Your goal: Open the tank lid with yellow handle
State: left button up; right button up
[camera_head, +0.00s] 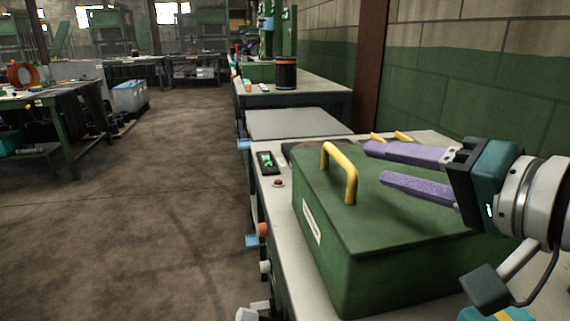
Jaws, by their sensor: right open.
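The green tank lid (400,215) is a box-shaped cover on the worktop at the right, and it looks closed. Its yellow handle (341,170) is an upright arch near the lid's left edge. My right gripper (375,163) reaches in from the right above the lid. Its two purple fingers are apart, with nothing between them, and point left toward the handle. The fingertips are a little right of the handle and look clear of it. My left gripper is out of view.
A small control panel (267,162) and a red button (278,183) sit on the worktop (320,290) left of the lid. Behind are a black spool (286,74) on a bench and a brick wall (480,75). Open floor (150,210) lies to the left.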

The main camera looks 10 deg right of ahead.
aim_at(339, 152)
jog(key=shift+w+a, duration=0.2)
jog(key=shift+w, duration=0.15)
jog(key=b+x, duration=0.1)
jog(key=x, duration=0.6)
jog(key=shift+a+f, duration=0.1)
jog(key=shift+f, duration=0.05)
jog(key=shift+w+a+f+b, duration=0.1)
jog(key=shift+w+a+b, duration=0.2)
jog(key=shift+w, duration=0.35)
jog(key=shift+c, duration=0.2)
jog(key=shift+d, duration=0.1)
jog(key=shift+c, duration=1.4)
grip_shut()
